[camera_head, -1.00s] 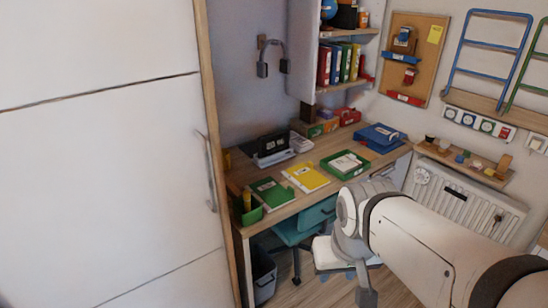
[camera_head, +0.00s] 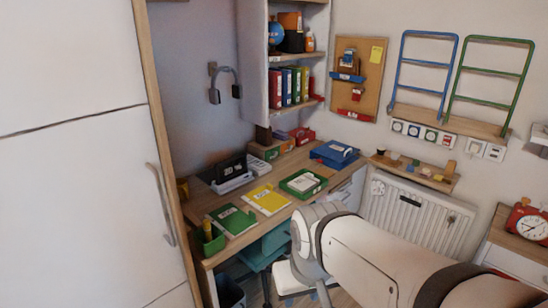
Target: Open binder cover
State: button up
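A blue binder-like item (camera_head: 335,153) lies at the right end of the wooden desk (camera_head: 294,162), with a smaller blue piece on top. A green folder or binder (camera_head: 232,221) and a yellow one (camera_head: 265,200) lie flat and closed side by side on the desk's front left. Red, blue, green and yellow binders stand upright on the wall shelf, such as the red one (camera_head: 275,89). I cannot tell which one is meant. My arm reaches in from the lower right, in front of the desk. My gripper is out of frame.
A green tray (camera_head: 304,192) holding paper sits on the desk beside the yellow folder. A teal chair (camera_head: 268,246) stands under the desk's front. A white cupboard door (camera_head: 75,190) fills the left. A radiator (camera_head: 415,212) and a red clock (camera_head: 526,219) are at right.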

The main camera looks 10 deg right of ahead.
aim_at(338, 152)
jog(key=z, duration=0.7)
jog(key=i, duration=0.95)
jog(key=z, duration=0.7)
jog(key=i, duration=2.15)
jog(key=u, duration=0.8)
jog(key=k, duration=0.75)
jog(key=u, duration=0.25)
jog(key=i, duration=0.75)
jog(key=z, duration=0.15)
